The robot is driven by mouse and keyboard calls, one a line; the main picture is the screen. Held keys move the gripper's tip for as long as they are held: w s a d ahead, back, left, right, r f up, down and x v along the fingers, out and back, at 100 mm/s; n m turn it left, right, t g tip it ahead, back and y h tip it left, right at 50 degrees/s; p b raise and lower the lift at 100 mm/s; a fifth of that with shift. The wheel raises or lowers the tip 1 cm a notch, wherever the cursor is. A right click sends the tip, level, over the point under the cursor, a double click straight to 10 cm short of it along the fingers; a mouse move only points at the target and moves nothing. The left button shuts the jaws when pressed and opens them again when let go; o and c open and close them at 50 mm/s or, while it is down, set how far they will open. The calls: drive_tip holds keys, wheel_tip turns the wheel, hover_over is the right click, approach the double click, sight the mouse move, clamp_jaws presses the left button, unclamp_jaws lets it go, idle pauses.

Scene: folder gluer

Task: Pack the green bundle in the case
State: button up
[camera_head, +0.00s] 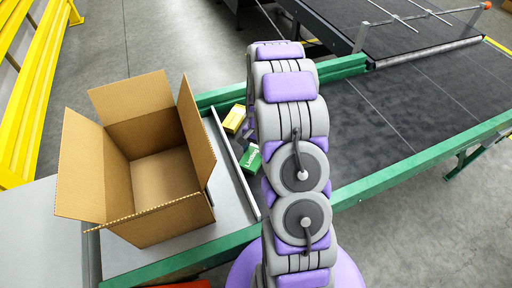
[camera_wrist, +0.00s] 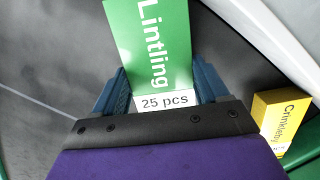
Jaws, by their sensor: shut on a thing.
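A yellow bundle (camera_head: 234,118) lies near the green one; it also shows in the wrist view (camera_wrist: 281,122). A raised metal rail (camera_head: 234,158) stands between the bundles and the case. The dark conveyor belt (camera_head: 385,110) is clear at right. Yellow railings (camera_head: 40,85) stand at far left.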

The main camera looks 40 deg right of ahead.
drive_tip(key=o, duration=1.1)
drive_tip(key=shift+a, duration=0.2)
drive_tip(key=shift+o, duration=0.2)
drive_tip(key=shift+d+r, duration=0.1)
drive_tip(key=shift+d, duration=0.05)
drive_tip(key=shift+w+d+r, duration=0.1)
drive_tip(key=shift+r, duration=0.2)
wheel_tip(320, 180, up, 16)
drive_tip(key=w+d+p, duration=0.1)
drive_tip(key=d+p, duration=0.1)
drive_tip(key=shift+r+p, duration=0.15)
drive_tip(key=shift+p, duration=0.25)
